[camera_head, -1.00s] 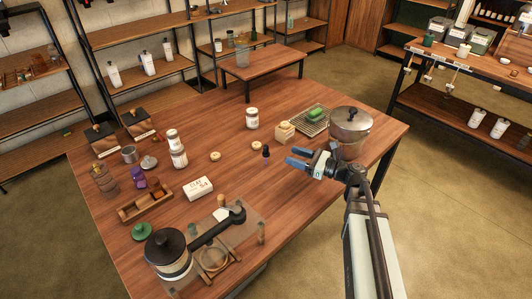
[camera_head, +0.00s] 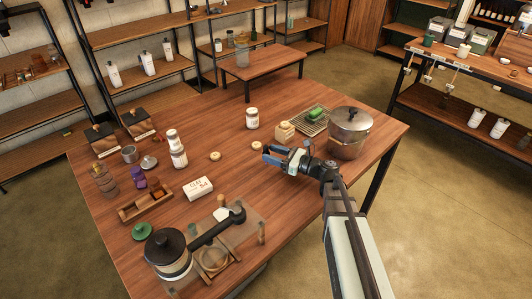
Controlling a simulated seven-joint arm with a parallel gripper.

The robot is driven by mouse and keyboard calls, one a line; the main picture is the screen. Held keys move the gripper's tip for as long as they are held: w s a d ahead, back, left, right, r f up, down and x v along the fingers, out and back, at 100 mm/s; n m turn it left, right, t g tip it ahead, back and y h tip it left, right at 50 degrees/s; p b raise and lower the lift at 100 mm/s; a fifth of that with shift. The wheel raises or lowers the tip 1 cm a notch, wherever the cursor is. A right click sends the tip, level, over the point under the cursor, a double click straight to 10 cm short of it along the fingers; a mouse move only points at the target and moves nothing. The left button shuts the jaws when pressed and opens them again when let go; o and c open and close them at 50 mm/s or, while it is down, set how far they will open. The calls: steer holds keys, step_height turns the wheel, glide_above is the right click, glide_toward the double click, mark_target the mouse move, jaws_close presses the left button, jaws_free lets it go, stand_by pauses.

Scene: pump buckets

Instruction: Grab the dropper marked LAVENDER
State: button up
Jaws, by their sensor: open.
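My gripper (camera_head: 269,154) is open, with its blue fingers pointing left, low over the middle right of the table. A small dark dropper bottle stood at this spot a second ago; now the fingers cover that spot and I cannot make the bottle out. I cannot tell whether it is between the fingers or touching them. No LAVENDER marking is legible in this view. A small purple item (camera_head: 139,182) stands at the left, too small to identify.
A steel pot (camera_head: 349,132) stands right of my gripper. A wooden block (camera_head: 285,131) and a slatted rack (camera_head: 312,123) are behind it. A small round lid (camera_head: 256,146) lies close to the fingertips. A white box (camera_head: 198,189) lies farther left. The table's front right is clear.

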steer(key=shift+w+x, duration=0.25)
steer(key=shift+x, duration=2.4)
steer(key=shift+d+r, duration=0.1)
steer(key=shift+d, duration=0.05)
jaws_close()
